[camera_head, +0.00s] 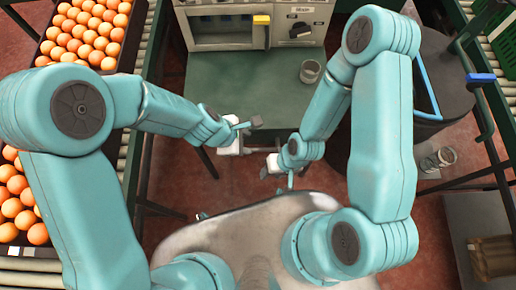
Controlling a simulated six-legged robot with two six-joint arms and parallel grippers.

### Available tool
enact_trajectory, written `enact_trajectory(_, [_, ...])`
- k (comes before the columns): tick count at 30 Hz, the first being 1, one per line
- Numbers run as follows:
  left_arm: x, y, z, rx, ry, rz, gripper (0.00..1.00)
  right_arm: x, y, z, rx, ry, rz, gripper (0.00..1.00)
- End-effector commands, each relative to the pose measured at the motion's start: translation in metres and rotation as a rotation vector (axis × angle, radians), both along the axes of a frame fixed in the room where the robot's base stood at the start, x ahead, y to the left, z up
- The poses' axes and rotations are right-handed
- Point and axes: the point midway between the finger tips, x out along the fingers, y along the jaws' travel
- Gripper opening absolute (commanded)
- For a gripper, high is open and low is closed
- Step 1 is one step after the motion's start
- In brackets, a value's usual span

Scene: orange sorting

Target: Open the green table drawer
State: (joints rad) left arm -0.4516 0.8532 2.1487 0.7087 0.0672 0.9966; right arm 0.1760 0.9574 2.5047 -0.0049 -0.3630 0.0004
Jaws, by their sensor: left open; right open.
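The green table (270,82) stands ahead of me in the upper middle of the view. Its front edge is near my grippers, and I cannot make out the drawer front or a handle from above. My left gripper (247,137) is open at the table's front edge, with no object seen between its fingers. I cannot tell whether it touches the table. My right gripper (274,170) is open and empty, lower in the view and just to the right of the left one, over the floor in front of the table.
Crates of oranges (90,35) line the left. Red floor (185,185) shows below.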

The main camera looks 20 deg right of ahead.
Motion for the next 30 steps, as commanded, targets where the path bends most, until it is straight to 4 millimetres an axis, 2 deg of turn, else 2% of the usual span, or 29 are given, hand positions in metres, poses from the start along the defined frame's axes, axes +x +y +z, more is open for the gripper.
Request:
enact_trajectory(1, [0.001,-0.005,-0.022,0.000,0.000,-0.002,0.42,0.000,0.000,-0.019,0.000,0.000,0.000,0.43])
enact_trajectory(3, [0.001,-0.012,-0.037,0.001,0.000,-0.001,0.42,0.000,0.000,-0.030,0.000,0.000,0.000,0.43])
enact_trajectory(9, [0.004,-0.030,-0.076,0.001,0.001,0.000,0.42,0.000,0.000,-0.057,0.000,0.000,0.000,0.43])
enact_trajectory(12, [0.005,-0.037,-0.089,0.001,0.000,0.000,0.42,0.000,0.000,-0.066,0.000,0.000,0.000,0.43])
enact_trajectory(18, [0.007,-0.045,-0.102,0.000,0.000,0.003,0.42,0.000,0.000,-0.073,0.000,0.000,0.000,0.43])
enact_trajectory(27, [0.007,-0.045,-0.102,0.000,0.000,0.003,0.42,0.000,0.000,-0.072,0.000,0.000,0.000,0.43])
enact_trajectory(29, [0.007,-0.045,-0.102,0.000,0.000,0.003,0.23,0.000,0.000,-0.072,0.000,0.000,0.000,0.43])
enact_trajectory(30, [0.007,-0.045,-0.102,0.000,0.000,0.003,0.10,0.000,0.000,-0.072,0.000,0.000,0.000,0.43])
